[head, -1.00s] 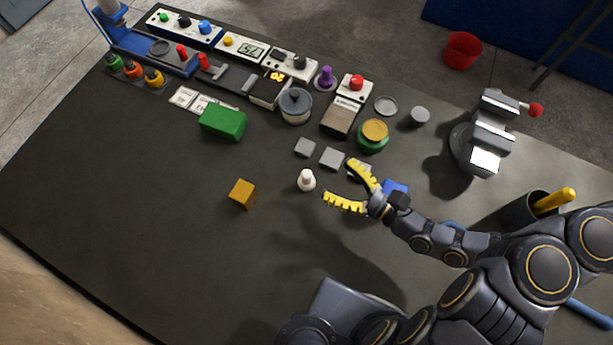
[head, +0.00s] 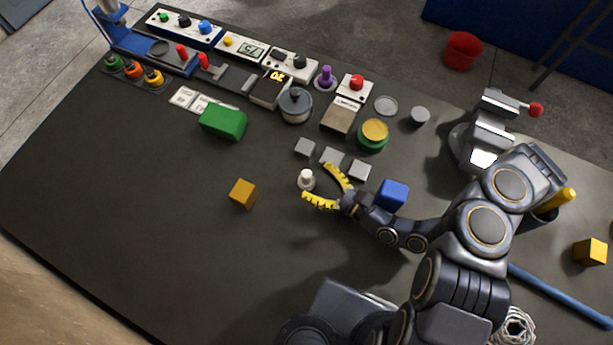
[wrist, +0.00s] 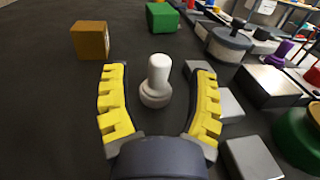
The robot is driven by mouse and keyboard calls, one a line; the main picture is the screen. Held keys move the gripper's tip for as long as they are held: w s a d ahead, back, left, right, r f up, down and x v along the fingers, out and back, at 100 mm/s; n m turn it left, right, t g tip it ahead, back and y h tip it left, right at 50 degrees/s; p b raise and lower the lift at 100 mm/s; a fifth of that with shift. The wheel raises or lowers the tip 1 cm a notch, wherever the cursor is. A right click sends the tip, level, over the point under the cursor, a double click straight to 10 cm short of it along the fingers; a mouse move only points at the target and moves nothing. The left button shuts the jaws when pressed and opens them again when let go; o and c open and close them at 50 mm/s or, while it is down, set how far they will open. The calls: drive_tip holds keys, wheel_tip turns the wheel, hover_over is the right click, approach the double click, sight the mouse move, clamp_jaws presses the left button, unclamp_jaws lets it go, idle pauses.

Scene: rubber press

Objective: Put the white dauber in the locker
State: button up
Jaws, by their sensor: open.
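The white dauber (head: 306,179) stands upright on the dark table, with a rounded top and a wider base. In the wrist view the dauber (wrist: 157,82) is between the two yellow fingers, with clear space on both sides. My gripper (head: 313,179) is open and empty, its fingertips on either side of the dauber. It also shows in the wrist view (wrist: 157,70). I cannot tell which thing is the locker.
An orange cube (head: 242,193) and a green block (head: 222,121) lie beyond the dauber. Grey square plates (head: 331,156) lie close to the upper finger. A blue cube (head: 392,194) is beside my wrist. The table's left part is clear.

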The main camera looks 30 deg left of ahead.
sight(307, 173)
drive_tip(key=shift+w+a, duration=0.2)
drive_tip(key=shift+a, duration=1.15)
clamp_jaws()
drive_tip(key=shift+r, duration=5)
